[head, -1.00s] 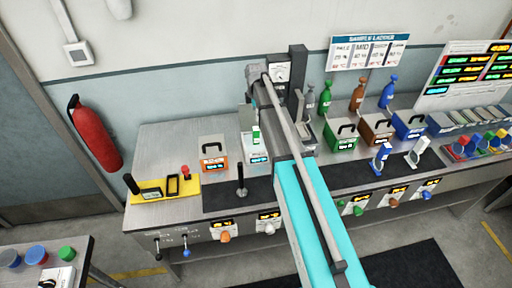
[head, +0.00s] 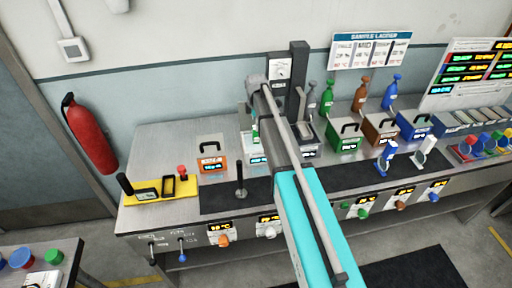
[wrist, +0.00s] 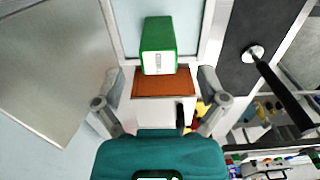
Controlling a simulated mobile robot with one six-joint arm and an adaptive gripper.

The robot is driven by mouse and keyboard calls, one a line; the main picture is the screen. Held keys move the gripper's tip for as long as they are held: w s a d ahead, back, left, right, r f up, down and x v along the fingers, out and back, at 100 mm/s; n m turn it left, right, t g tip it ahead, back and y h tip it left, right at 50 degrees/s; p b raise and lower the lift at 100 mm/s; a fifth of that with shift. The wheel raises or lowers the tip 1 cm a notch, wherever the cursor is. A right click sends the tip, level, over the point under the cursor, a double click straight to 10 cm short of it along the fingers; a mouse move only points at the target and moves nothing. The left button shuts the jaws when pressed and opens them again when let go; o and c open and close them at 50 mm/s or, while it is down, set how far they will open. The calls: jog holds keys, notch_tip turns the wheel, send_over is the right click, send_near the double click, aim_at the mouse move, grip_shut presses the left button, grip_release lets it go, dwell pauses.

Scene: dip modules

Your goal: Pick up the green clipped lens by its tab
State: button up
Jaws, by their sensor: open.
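In the wrist view a green block-like piece with a white label (wrist: 158,45), apparently the green clipped lens, stands ahead between my fingers. A brown-orange block (wrist: 163,82) shows just below it; I cannot tell whether it is the tab. My gripper (wrist: 160,88) is open, one finger on each side of these parts, with no clear contact. In the head view a small green part (head: 255,132) shows at the left edge of my arm, which hides most of that spot and my fingertips.
A black-handled orange box (head: 212,163) stands left of my arm, and a yellow tray (head: 160,190) lies farther left. A dark upright post (head: 241,182) stands at the front. Green (head: 344,142), brown (head: 379,132) and blue boxes (head: 413,126) stand to the right.

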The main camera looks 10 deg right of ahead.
aim_at(256, 141)
dwell(0.4)
jog(key=shift+f+b, duration=2.6)
jog(key=shift+f, duration=0.05)
grip_shut()
